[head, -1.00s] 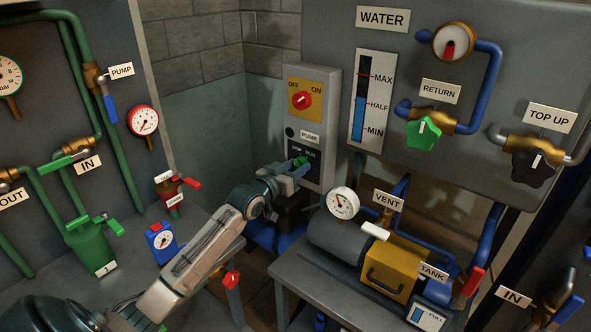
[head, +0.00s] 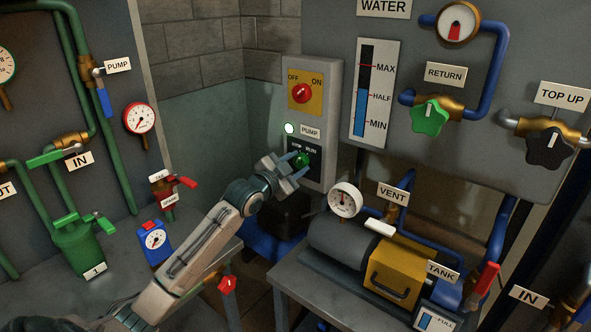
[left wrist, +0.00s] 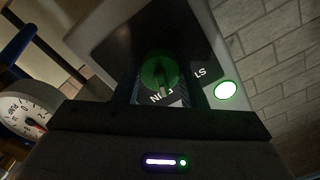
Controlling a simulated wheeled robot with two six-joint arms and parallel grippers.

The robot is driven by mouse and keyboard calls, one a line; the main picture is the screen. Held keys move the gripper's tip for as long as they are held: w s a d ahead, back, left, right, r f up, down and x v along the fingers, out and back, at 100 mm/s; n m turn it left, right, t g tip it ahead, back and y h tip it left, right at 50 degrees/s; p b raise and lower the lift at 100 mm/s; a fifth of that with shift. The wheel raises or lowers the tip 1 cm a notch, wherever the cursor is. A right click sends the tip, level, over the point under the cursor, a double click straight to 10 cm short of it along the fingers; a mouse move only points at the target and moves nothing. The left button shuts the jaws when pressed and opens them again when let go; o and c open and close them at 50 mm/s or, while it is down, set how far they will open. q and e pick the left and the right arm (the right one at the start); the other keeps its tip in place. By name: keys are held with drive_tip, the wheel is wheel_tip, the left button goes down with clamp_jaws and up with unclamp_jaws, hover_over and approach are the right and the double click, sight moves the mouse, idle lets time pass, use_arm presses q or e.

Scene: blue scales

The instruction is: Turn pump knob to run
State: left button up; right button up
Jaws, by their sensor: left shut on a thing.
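The green pump knob (head: 304,159) sits on the black plate of the grey pump box, under the PUMP label (head: 310,131). My left gripper (head: 297,166) is shut on this knob, with its fingers on both sides. In the left wrist view the green knob (left wrist: 158,68) shows between the fingers, and its white mark lies over the RUN lettering. The other lettering is partly hidden. A round lamp (head: 289,128) beside the PUMP label glows whitish green; it also glows in the left wrist view (left wrist: 227,90). My right gripper is out of view.
A red OFF/ON switch (head: 302,93) on a yellow plate sits above the knob. A water level gauge (head: 375,95) is on the panel to the right. A pump with a yellow body (head: 385,272) stands on the bench below right. A blue meter (head: 153,243) is at left.

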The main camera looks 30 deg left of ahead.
use_arm(q)
drive_tip(key=shift+m+b, duration=0.3)
drive_tip(key=shift+m, duration=0.5)
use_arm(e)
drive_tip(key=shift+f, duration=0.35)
use_arm(q)
drive_tip(key=o, duration=1)
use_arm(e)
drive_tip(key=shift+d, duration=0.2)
use_arm(q)
drive_tip(key=shift+s, duration=0.1)
drive_tip(key=shift+s+f, duration=0.1)
drive_tip(key=shift+s, duration=0.15)
drive_tip(key=shift+s+a+b, duration=0.2)
drive_tip(key=shift+s+b, duration=0.4)
drive_tip(key=shift+s, duration=1.9)
drive_tip(key=shift+s+a+b, duration=0.15)
drive_tip(key=shift+s+b, duration=0.4)
drive_tip(key=shift+s, duration=1.95)
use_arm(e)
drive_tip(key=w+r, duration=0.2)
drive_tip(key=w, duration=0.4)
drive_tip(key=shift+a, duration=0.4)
